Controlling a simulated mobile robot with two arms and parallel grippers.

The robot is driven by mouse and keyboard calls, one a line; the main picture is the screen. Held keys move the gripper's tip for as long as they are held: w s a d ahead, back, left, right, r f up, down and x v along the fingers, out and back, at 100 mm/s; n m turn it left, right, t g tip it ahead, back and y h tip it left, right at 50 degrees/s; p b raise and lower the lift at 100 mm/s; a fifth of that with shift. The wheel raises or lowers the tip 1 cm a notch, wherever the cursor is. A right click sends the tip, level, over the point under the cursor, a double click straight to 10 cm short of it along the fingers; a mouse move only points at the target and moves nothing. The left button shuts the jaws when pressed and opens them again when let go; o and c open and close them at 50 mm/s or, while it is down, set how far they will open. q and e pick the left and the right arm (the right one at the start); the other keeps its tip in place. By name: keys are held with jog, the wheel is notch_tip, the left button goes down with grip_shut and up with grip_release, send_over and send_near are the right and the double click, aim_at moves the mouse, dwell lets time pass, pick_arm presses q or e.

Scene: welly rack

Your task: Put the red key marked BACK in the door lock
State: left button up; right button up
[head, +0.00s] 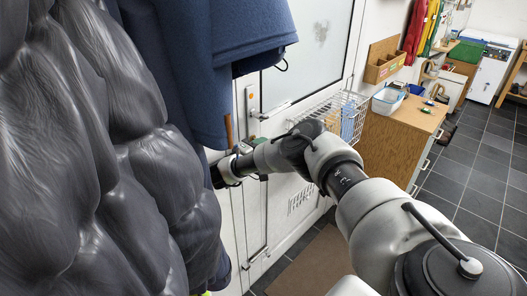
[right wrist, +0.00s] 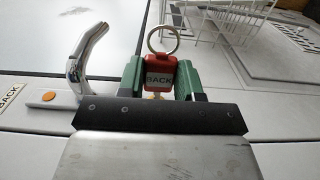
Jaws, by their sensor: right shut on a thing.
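My right gripper (right wrist: 160,78) is shut on the red key (right wrist: 160,74) marked BACK, its green fingers on either side of the red fob. A metal ring stands above the fob, and a little brass shows below it. The rest of the key is hidden by the gripper body. The white door (head: 335,60) has a handle (head: 258,114), and my right arm's end is just below it in the head view. In the right wrist view the chrome handle (right wrist: 84,58) is left of the gripper. I cannot make out the keyhole. My left gripper is not in view.
A wire basket (head: 345,112) hangs on the door. Dark and blue coats (head: 185,60) fill the left.

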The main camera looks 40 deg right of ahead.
jog(key=shift+w+a+b, duration=0.1)
jog(key=shift+w+b, duration=0.9)
jog(key=s+p, duration=0.2)
jog(key=p, duration=0.2)
jog(key=shift+s, duration=0.35)
dwell(0.4)
jog(key=shift+p, duration=0.85)
dwell(1.3)
dwell(0.4)
jog(key=shift+w+b, duration=0.35)
jog(key=shift+b, duration=0.1)
jog(key=shift+w+b, duration=0.95)
jog(key=shift+b, duration=0.2)
